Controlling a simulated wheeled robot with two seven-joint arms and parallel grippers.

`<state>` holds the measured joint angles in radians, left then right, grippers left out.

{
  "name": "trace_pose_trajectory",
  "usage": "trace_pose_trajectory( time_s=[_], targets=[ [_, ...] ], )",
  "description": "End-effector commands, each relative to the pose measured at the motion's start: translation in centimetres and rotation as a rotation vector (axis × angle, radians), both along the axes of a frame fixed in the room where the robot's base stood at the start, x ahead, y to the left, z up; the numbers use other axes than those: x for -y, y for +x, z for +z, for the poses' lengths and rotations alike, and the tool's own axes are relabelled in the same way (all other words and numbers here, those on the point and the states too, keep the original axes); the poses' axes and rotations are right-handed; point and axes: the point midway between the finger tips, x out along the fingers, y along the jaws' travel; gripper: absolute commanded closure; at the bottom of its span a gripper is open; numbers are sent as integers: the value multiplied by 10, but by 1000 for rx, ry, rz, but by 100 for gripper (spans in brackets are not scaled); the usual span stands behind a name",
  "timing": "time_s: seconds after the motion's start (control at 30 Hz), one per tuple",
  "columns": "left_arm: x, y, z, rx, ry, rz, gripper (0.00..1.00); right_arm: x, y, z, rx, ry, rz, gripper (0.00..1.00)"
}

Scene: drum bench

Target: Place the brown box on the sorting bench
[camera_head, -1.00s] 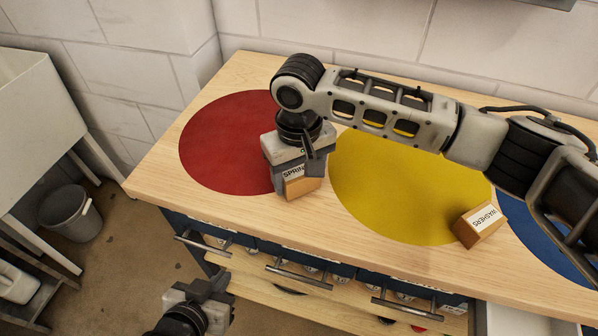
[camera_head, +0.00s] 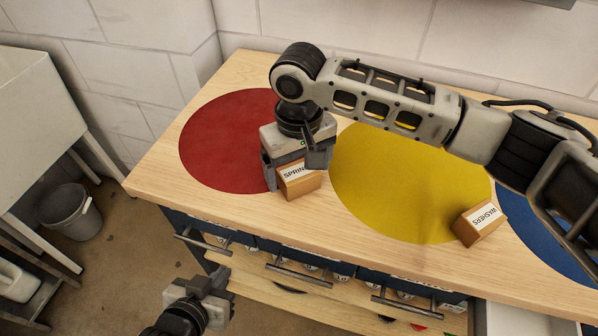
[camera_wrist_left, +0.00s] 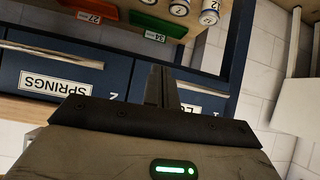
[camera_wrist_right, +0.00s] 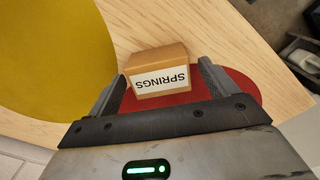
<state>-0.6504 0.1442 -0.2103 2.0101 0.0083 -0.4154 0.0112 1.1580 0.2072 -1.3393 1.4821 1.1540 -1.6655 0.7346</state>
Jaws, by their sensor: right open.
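A brown box labelled SPRINGS (camera_head: 299,183) sits on the sorting bench (camera_head: 262,215), at the right front edge of the red circle (camera_head: 215,140). My right gripper (camera_head: 292,176) is over it from above. In the right wrist view, the fingers (camera_wrist_right: 163,88) are open, one on each side of the SPRINGS box (camera_wrist_right: 157,72), with a gap visible. A second brown box, labelled WASHERS (camera_head: 480,222), rests at the front right of the yellow circle (camera_head: 400,205). My left gripper (camera_head: 222,285) hangs in front of the bench, low and away from both boxes; its fingers look close together in its wrist view.
Drawers with bar handles (camera_head: 300,275) lie under the bench top, and a SPRINGS drawer label (camera_wrist_left: 55,82) shows in the left wrist view. A blue circle (camera_head: 535,235) is at the right. A grey bin (camera_head: 70,212) stands on the floor at left.

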Motion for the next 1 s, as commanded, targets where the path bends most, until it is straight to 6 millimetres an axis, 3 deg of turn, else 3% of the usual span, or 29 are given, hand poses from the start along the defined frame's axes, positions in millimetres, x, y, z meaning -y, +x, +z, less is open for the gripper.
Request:
trace_pose_trajectory(
  time_s=[0.3, 0.5, 1.0],
  targets=[
    [0, 0, -2, -1, -1, 0, 100, 0, 1, 70, 4, 2, 0, 15],
    [1, -3, -3, -6, -2, 0, 100, 0, 1, 96, 2, 1, 0, 15],
    [1, -5, -3, -10, -3, -1, 100, 0, 0, 103, 0, 0, -1, 15]
  ],
)
